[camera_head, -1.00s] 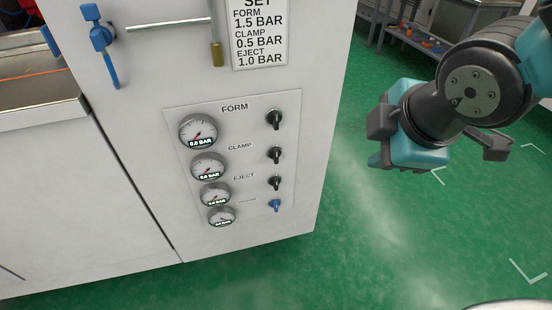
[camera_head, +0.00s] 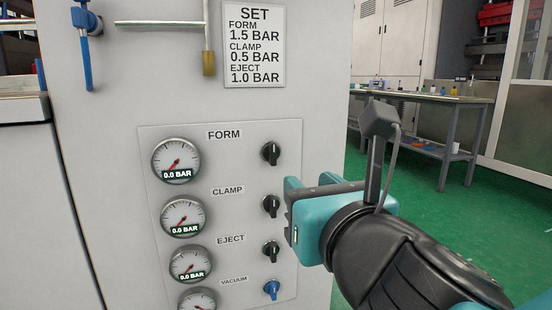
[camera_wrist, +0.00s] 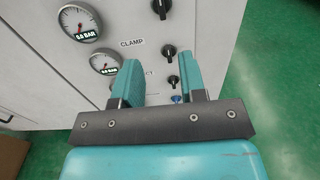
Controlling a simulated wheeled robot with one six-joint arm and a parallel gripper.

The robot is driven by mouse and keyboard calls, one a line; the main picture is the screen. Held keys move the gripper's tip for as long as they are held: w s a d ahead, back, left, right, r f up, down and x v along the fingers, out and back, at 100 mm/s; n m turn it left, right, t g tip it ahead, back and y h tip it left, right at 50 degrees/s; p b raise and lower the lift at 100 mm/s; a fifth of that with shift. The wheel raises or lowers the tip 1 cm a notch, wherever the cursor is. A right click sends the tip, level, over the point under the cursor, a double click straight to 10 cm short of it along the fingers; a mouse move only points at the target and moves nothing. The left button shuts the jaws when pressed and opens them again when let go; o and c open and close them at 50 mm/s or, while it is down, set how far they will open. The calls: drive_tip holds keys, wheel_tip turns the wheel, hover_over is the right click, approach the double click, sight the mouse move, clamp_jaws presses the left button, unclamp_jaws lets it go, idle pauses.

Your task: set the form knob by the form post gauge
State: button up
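The black form knob (camera_head: 271,153) is at the panel's upper right, its pointer mark near upright. It also shows at the top edge of the wrist view (camera_wrist: 161,6). The round form gauge (camera_head: 176,160) to its left reads 0.0 BAR, needle at lower left; it also shows in the wrist view (camera_wrist: 79,22). The SET sign (camera_head: 254,46) above lists form 1.5 BAR, clamp 0.5, eject 1.0. My gripper (camera_head: 294,212) is in front of the panel's right edge, below and right of the form knob. In the wrist view its teal fingers are apart with nothing gripped.
Below are the clamp knob (camera_head: 271,206), eject knob (camera_head: 271,251) and blue vacuum knob (camera_head: 272,290). The clamp gauge (camera_head: 183,215) and eject gauge (camera_head: 190,265) read 0.0 BAR. A brass-ended pipe (camera_head: 208,62) and blue valve handle (camera_head: 86,50) stick out above. A workbench (camera_head: 440,99) stands behind.

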drive_tip(key=p, duration=0.7)
approach(274, 153)
drive_tip(key=p+x, duration=0.4)
drive_tip(key=x, duration=0.5)
drive_tip(key=shift+w, duration=0.15)
clamp_jaws()
